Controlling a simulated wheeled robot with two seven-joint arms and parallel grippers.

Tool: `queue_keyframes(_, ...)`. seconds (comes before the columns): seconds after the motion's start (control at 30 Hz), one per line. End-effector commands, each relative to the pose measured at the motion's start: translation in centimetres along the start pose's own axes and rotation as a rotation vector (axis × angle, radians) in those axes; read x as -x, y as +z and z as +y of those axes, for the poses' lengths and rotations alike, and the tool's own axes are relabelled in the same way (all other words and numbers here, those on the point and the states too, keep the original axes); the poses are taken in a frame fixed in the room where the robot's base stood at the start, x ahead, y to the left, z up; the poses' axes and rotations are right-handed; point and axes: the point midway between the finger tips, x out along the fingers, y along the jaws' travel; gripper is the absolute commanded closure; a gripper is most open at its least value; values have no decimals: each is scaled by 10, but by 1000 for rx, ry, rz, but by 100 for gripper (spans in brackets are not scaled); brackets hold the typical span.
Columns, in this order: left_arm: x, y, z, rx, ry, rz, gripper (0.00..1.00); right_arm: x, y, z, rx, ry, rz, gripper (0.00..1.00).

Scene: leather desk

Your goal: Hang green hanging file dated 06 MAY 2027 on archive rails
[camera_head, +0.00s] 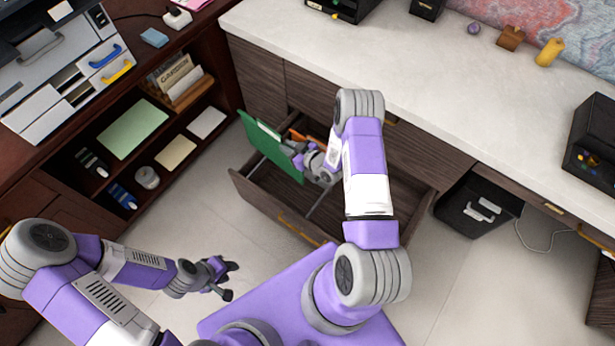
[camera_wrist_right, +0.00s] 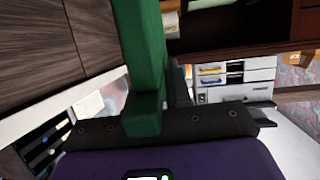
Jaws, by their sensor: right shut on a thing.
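The green hanging file (camera_head: 268,148) is at the left end of the open drawer (camera_head: 285,222), tilted, partly above the drawer's left side. My right gripper (camera_head: 299,157) is shut on the file's right edge. In the right wrist view the green file (camera_wrist_right: 146,60) runs down between the dark fingers. No date is readable on it. The archive rails inside the drawer show as a light bar (camera_head: 325,203); my right arm hides part of them. Whether the file touches the rails cannot be told. My left gripper (camera_head: 228,279) is open and empty above the floor, away from the drawer.
A dark wooden shelf (camera_head: 100,150) with papers and folders stands left of the drawer. An orange item (camera_head: 318,143) is by the drawer's back. A white counter (camera_head: 400,75) lies above the drawers. A black bin (camera_head: 470,207) stands right. Floor in front of the drawer is clear.

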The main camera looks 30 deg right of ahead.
Motion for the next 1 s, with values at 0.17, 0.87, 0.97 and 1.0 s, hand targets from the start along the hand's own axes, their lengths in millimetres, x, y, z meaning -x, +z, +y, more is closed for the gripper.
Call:
queue_keyframes(0.17,4,0,1,0,0,0,62,10,50,14,17,-64,-3,100)
queue_keyframes(0.87,-41,-2,-15,0,0,0,62,-29,198,14,28,-103,-5,100)
queue_keyframes(0.97,-51,-2,-19,0,0,0,62,-38,224,14,29,-103,-5,100)
queue_keyframes(1.0,-56,-2,-21,0,0,0,62,-42,234,14,28,-103,-6,100)
